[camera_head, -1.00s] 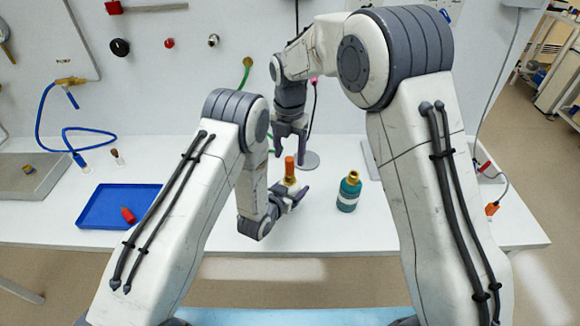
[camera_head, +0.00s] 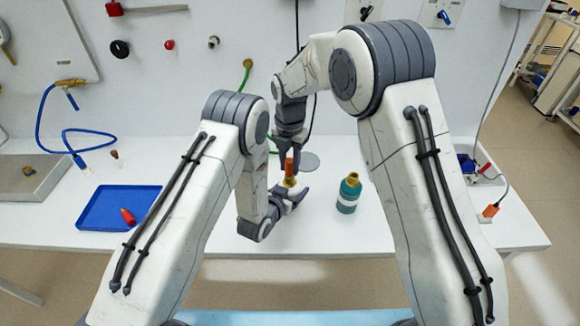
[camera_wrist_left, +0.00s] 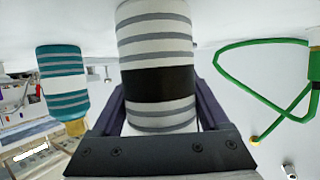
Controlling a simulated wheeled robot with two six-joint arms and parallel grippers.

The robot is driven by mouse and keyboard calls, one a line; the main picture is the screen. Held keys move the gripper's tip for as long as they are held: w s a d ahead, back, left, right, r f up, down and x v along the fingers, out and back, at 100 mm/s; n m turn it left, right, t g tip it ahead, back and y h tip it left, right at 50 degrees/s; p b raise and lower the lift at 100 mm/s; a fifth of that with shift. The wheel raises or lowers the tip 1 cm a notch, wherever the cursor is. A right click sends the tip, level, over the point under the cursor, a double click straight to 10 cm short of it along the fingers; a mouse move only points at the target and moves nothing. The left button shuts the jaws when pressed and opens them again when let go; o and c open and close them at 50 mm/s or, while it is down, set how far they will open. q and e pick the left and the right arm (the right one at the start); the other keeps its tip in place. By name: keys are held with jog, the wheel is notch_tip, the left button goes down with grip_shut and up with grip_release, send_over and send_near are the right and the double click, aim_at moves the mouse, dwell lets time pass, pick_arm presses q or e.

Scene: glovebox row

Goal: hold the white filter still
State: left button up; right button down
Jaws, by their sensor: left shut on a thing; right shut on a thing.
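The white filter (camera_wrist_left: 157,45), with grey stripes and a black band, sits between the fingers of my left gripper in the left wrist view. In the head view my left gripper (camera_head: 291,197) is low over the white bench and shut on the filter, whose body is mostly hidden there. A brass fitting (camera_head: 289,182) with an orange-brown piece (camera_head: 289,165) stands upright above that gripper. My right gripper (camera_head: 288,154) points down from above, with its fingers around the top of the orange-brown piece, shut on it.
A teal bottle with a brass top (camera_head: 348,194) stands close to the right; it also shows in the left wrist view (camera_wrist_left: 62,82). A blue tray (camera_head: 95,214) holding a red piece lies left. A green hose (camera_wrist_left: 225,85) hangs nearby. The bench's front middle is clear.

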aim_at(289, 160)
notch_tip(289, 160, up, 17)
dwell(0.9)
pick_arm(q)
jog(key=o, duration=1.5)
